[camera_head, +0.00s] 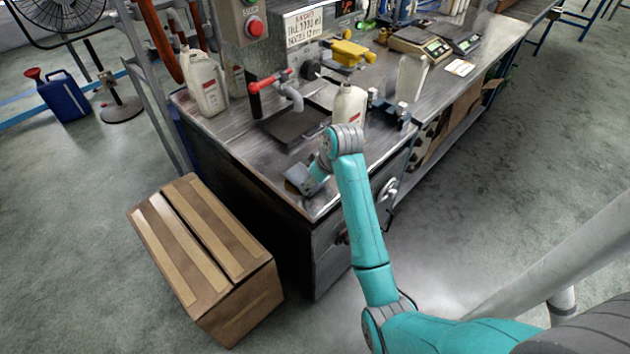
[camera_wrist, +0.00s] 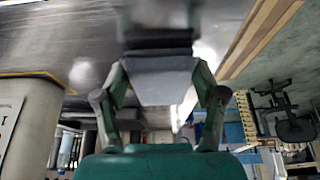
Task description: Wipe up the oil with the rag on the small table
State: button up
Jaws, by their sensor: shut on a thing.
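My gripper (camera_head: 305,178) is low over the near left corner of the metal bench (camera_head: 255,172). In the wrist view my gripper (camera_wrist: 160,68) is shut on a grey, folded-looking piece, which I take to be the rag (camera_wrist: 162,85). In the head view only a small dark grey-blue shape shows at the gripper, so I cannot separate rag from fingers there. The rag is at or very near the bench top; contact is not clear. I cannot make out the oil for certain; the bench top has shiny reflections around the gripper.
A cardboard box (camera_head: 200,258) stands on the floor left of the bench. On the bench are a red-handled tap (camera_head: 285,92), a dark tray (camera_head: 297,124), a white bottle (camera_head: 349,105), a white jug (camera_head: 203,84) and scales (camera_head: 420,43).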

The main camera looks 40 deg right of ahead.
jog(key=shift+f, duration=0.25)
